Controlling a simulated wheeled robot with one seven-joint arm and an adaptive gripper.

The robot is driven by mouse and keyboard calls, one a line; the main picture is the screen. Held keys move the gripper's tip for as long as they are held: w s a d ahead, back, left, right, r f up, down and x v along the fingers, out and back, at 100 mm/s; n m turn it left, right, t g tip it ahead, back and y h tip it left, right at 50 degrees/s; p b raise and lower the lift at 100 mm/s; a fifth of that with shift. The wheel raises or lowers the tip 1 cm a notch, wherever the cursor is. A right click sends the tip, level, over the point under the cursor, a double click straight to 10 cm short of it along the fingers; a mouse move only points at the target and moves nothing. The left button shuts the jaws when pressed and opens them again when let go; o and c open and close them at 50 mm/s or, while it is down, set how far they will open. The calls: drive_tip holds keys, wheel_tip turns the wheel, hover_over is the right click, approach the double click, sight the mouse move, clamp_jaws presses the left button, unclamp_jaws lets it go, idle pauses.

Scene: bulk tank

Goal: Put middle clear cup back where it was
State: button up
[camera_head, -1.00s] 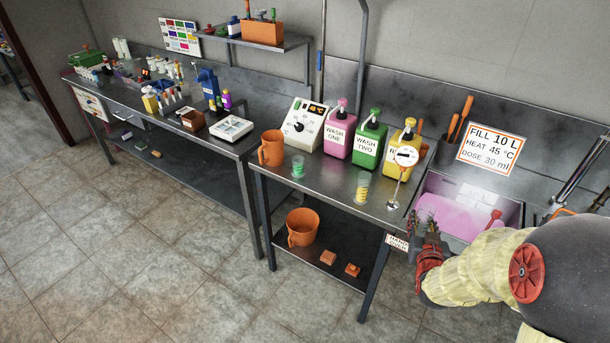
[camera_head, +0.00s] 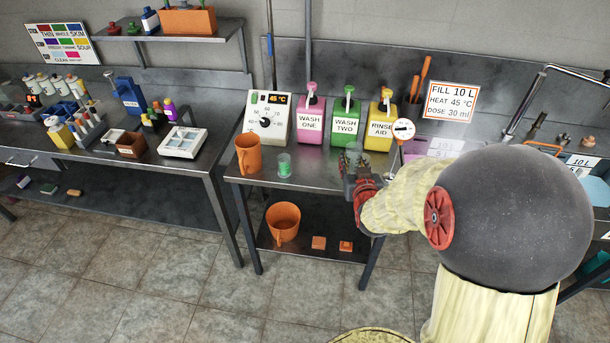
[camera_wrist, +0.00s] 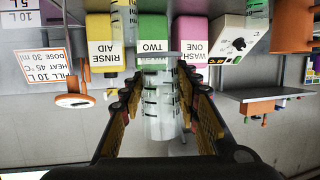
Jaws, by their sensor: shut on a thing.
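My gripper (camera_head: 358,178) is shut on a clear cup (camera_wrist: 162,118) with black measuring marks. In the wrist view its fingers (camera_wrist: 157,95) stand on both sides of the cup. In the head view the cup (camera_head: 353,151) shows only partly above the gripper, at the right front of the steel bench (camera_head: 315,177); I cannot tell whether it touches the bench. A clear cup with green contents (camera_head: 284,166) stands on the bench to the left. A marked cup with yellow contents shows at the top of the wrist view (camera_wrist: 122,14); in the head view it is hidden.
An orange jug (camera_head: 248,154) stands left of the green-filled cup. Pink (camera_head: 310,122), green (camera_head: 346,124) and yellow (camera_head: 382,125) pump bottles and a control box (camera_head: 267,118) line the back. Bench between the green-filled cup and my gripper is clear.

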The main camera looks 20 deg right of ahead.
drive_tip(key=shift+w+f, duration=0.15)
drive_tip(key=shift+f, duration=0.25)
drive_tip(key=w+a+f+b, duration=0.2)
drive_tip(key=w+f+b, duration=0.15)
drive_tip(key=w, duration=0.45)
hover_over(320, 177)
drive_tip(key=f, duration=0.3)
drive_tip(key=f+b, duration=0.1)
drive_tip(key=f, duration=0.1)
drive_tip(key=shift+s+d+f, duration=0.1)
drive_tip(key=shift+s+f, duration=0.05)
drive_tip(key=shift+s, duration=0.2)
drive_tip(key=shift+w+f, duration=0.1)
drive_tip(key=shift+f, duration=0.05)
drive_tip(key=shift+w+f+b, duration=0.15)
drive_tip(key=shift+f+b, duration=0.3)
drive_tip(key=shift+f, duration=0.45)
drive_tip(key=shift+w+f+b, duration=0.1)
drive_tip(key=shift+f+b, duration=0.3)
drive_tip(key=shift+f, duration=0.5)
drive_tip(key=shift+f, duration=0.15)
drive_tip(key=o, duration=1.2)
